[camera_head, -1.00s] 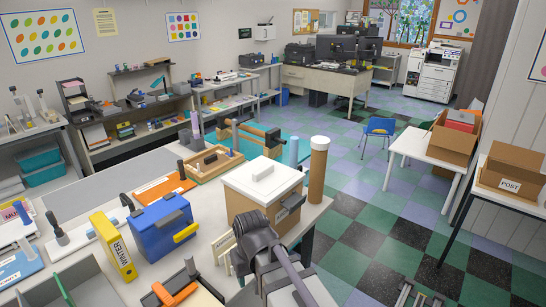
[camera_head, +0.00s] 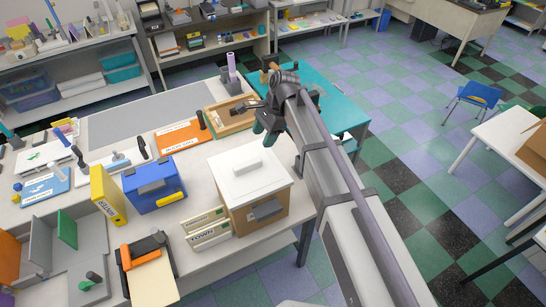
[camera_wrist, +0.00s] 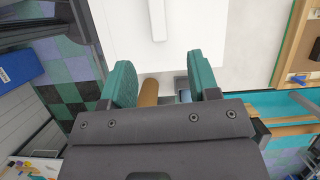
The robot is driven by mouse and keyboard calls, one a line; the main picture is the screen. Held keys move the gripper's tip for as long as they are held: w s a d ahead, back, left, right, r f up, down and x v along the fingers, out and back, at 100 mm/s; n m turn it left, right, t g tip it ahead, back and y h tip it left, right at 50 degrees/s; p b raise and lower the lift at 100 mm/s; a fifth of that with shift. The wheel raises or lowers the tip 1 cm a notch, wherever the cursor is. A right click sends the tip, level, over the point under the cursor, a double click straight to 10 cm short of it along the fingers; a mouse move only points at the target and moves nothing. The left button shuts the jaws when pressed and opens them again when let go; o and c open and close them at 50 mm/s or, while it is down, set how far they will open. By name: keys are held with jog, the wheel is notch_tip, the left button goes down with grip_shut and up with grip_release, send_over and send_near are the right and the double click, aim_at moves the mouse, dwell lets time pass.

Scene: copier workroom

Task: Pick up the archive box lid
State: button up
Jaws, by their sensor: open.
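The archive box (camera_head: 242,214) is a brown carton on the white table, and its white lid (camera_head: 270,178) sits on top. The lid has a raised white bar handle (camera_head: 248,160). In the wrist view the lid (camera_wrist: 120,35) fills the upper middle, with its handle (camera_wrist: 158,20) at the top edge. My gripper (camera_head: 264,130) is beyond the lid's far edge in the head view and appears higher than it.
A blue box (camera_head: 152,188) and yellow binder (camera_head: 108,194) stand left of the carton. Label holders (camera_head: 208,230) stand just in front of it. A wooden tray (camera_head: 228,117) lies behind. A brown tube (camera_wrist: 148,92) shows below the lid in the wrist view.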

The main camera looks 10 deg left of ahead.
aim_at(249, 163)
jog(key=shift+s+a+f+m+b, duration=0.2)
jog(key=shift+s+a+m+b, duration=0.15)
jog(key=shift+s+a, duration=0.7)
jog(key=f+b, duration=0.4)
jog(key=f, duration=0.1)
jog(key=shift+s+a+b, duration=0.15)
jog(key=shift+a+b, duration=0.2)
jog(key=shift+b, duration=0.05)
jog(key=shift+s+a, duration=0.15)
jog(key=shift+a, duration=0.1)
jog(key=shift+r, duration=0.1)
jog(key=b+x, duration=0.5)
jog(key=shift+d+p, duration=0.1)
jog(key=shift+p, duration=0.2)
jog(key=shift+f+b, duration=0.25)
jog(key=shift+b, duration=0.05)
